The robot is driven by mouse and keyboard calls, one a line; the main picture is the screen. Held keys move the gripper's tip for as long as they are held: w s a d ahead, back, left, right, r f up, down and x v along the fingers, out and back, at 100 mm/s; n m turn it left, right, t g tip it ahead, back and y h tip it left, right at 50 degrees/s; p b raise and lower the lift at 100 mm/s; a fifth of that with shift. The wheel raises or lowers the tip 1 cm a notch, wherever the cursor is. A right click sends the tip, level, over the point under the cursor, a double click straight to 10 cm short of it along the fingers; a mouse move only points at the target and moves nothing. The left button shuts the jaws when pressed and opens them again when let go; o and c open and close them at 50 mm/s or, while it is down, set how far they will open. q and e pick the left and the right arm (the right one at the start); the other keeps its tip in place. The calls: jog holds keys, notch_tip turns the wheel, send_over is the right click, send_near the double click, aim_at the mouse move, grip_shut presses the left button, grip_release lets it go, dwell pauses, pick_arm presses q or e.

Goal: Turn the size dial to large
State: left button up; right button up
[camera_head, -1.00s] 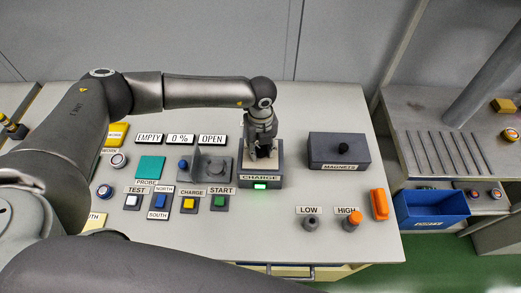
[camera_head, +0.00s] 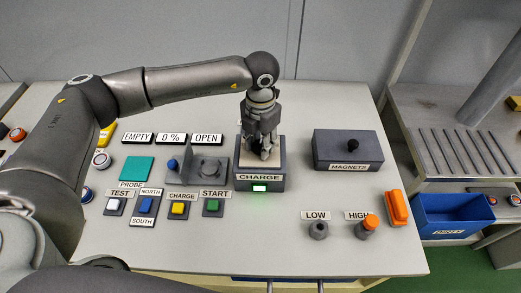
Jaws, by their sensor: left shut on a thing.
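No dial marked for size can be made out in the head view. My left gripper (camera_head: 264,150) points down over the pale top of the grey CHARGE block (camera_head: 259,183). It is shut on a small dark thing there, mostly hidden by the fingers, so I cannot tell what it is. A lit indicator (camera_head: 259,189) glows on the block's front. My right gripper is not in view.
A grey MAGNETS box (camera_head: 348,150) with a black knob stands right of the CHARGE block. LOW (camera_head: 318,230) and HIGH (camera_head: 367,228) posts stand at the front right, near an orange block (camera_head: 397,208). Coloured buttons and a teal PROBE pad (camera_head: 137,168) lie left.

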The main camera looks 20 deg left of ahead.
aim_at(260, 144)
pick_arm(q)
jog(key=m+b, duration=0.2)
jog(key=b, duration=0.1)
jog(key=m+b, duration=0.3)
jog(key=shift+f+m, duration=0.2)
jog(key=shift+m, duration=0.1)
jog(key=m+b, duration=0.2)
jog(key=m, duration=0.1)
jog(key=shift+r, duration=0.15)
jog(key=shift+r+m+b, duration=0.1)
jog(key=shift+m+b, duration=0.6)
jog(key=shift+b, duration=0.05)
jog(key=o, duration=1)
jog(key=shift+o, duration=0.2)
notch_tip(260, 144, up, 12)
